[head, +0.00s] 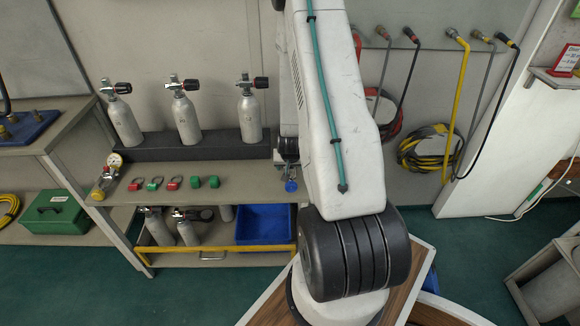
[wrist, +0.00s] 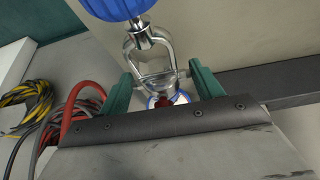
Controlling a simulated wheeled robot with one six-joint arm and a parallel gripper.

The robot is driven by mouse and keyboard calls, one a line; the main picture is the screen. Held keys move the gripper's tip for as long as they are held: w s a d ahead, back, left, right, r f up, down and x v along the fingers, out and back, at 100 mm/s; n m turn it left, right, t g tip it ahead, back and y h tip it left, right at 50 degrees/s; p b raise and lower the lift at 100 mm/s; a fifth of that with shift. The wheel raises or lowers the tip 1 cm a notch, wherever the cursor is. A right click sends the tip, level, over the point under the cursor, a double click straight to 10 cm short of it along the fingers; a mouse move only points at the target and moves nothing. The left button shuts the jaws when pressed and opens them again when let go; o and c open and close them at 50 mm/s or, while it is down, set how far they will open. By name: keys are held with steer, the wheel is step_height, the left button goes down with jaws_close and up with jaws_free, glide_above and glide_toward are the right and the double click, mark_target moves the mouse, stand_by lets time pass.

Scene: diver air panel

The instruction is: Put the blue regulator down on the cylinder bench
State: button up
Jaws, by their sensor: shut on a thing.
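The blue regulator hangs at the end of my arm, a blue knob (head: 291,186) below my gripper in the head view, at the right end of the cylinder bench (head: 240,177). In the wrist view its large blue knob (wrist: 115,8) and silver yoke (wrist: 137,50) show close up. My gripper (wrist: 162,88) is shut on it, with green fingers on both sides of the yoke. In the head view my gripper (head: 288,150) is partly hidden by my arm. I cannot tell whether the regulator touches the bench top.
Three grey cylinders (head: 185,118) stand in a black rack (head: 155,153) along the bench's back. Several red and green pieces (head: 174,184) and a brass gauge assembly (head: 103,186) lie at the front left. A blue bin (head: 264,226) is below. Hoses (head: 430,150) hang right.

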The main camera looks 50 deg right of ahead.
steer(key=shift+f, duration=1.1)
stand_by(0.9)
steer(key=o, duration=1.5)
steer(key=v, duration=0.7)
steer(key=shift+s+a+r, duration=0.15)
steer(key=shift+r, duration=0.2)
